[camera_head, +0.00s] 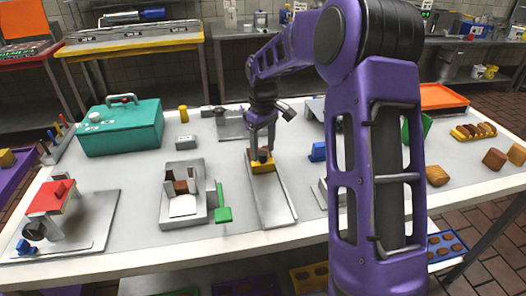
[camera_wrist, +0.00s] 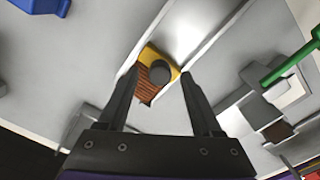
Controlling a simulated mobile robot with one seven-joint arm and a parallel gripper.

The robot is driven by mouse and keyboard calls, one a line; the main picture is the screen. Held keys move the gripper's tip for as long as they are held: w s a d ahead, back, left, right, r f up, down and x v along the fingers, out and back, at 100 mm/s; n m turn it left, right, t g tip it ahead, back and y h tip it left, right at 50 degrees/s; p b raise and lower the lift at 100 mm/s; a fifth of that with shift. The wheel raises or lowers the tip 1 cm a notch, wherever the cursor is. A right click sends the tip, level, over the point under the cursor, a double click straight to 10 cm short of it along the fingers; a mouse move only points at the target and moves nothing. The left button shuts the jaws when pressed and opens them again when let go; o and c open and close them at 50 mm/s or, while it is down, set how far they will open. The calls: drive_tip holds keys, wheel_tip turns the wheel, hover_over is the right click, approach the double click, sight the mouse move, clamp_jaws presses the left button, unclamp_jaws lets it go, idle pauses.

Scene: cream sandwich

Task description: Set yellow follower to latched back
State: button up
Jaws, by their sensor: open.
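The yellow follower (camera_head: 263,168) is a small yellow block in the grey channel (camera_head: 278,203) at the middle of the table, near the channel's far part. In the wrist view the follower (camera_wrist: 151,53) has a dark round knob (camera_wrist: 160,71), with a brown ridged piece (camera_wrist: 146,84) beside it. My gripper (camera_head: 262,147) points down over the follower. In the wrist view my gripper (camera_wrist: 160,76) is open, its two fingers on either side of the knob. I cannot tell whether the fingers touch anything. Whether the follower is latched does not show.
Left of the channel stand a grey fixture (camera_head: 168,219) with a green lever (camera_head: 223,208) and a teal box (camera_head: 122,128). A small blue block (camera_head: 317,152) is to the right. My arm hides part of the table's right side.

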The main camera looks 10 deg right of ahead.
drive_tip(key=shift+f, duration=0.45)
drive_tip(key=shift+c, duration=0.2)
clamp_jaws()
idle(1.0)
